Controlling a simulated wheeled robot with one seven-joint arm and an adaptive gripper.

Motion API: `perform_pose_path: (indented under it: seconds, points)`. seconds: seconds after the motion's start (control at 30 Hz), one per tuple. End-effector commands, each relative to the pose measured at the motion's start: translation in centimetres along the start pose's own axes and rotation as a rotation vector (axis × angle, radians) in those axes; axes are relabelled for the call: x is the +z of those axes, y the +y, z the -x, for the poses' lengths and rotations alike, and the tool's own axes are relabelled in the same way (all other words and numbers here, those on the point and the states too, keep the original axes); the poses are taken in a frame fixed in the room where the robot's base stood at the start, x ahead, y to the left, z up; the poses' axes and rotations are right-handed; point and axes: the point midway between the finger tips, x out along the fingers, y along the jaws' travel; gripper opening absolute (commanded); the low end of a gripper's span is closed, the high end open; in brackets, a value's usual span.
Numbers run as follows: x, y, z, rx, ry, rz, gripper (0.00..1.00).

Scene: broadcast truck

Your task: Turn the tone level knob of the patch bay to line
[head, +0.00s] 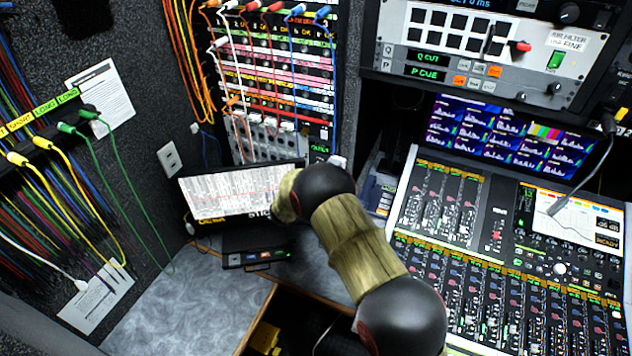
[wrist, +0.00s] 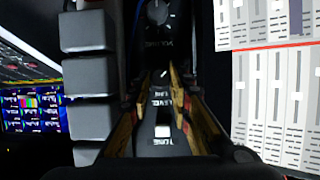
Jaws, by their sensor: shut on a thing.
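In the wrist view my gripper (wrist: 164,78) is shut on a small dark knob (wrist: 163,73) with a short pale pointer mark, between its two brownish fingertips. The words LINE, LEVEL and TONE are printed on the black strip below it, so this is the tone level knob. The pointer appears slanted, but its exact setting is too small to tell. In the head view the patch bay (head: 268,95) stands at the back, with rows of coloured strips and plugged cables. My arm covers the gripper and the knob there.
In the wrist view another round knob (wrist: 158,12) lies above, grey blocks (wrist: 88,32) stand close on the left, and a lit white panel (wrist: 275,100) is on the right. In the head view a small monitor (head: 225,190) and a mixing console (head: 440,205) flank my arm.

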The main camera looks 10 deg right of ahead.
Motion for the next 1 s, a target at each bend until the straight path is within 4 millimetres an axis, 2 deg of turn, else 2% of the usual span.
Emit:
perform_pose_path:
  seconds: [0.37,0.4,0.53,0.83,1.0]
  points:
    - [0.0,0.0,0.0,0.001,0.0,0.004,0.0]
    - [0.0,0.0,0.0,0.001,0.0,0.004,0.21]
    - [0.0,0.0,0.0,0.001,0.0,0.004,0.28]
    - [0.0,0.0,0.1,0.001,0.0,0.003,0.28]
    - [-0.1,-0.1,1.8,0.0,0.001,0.003,0.28]
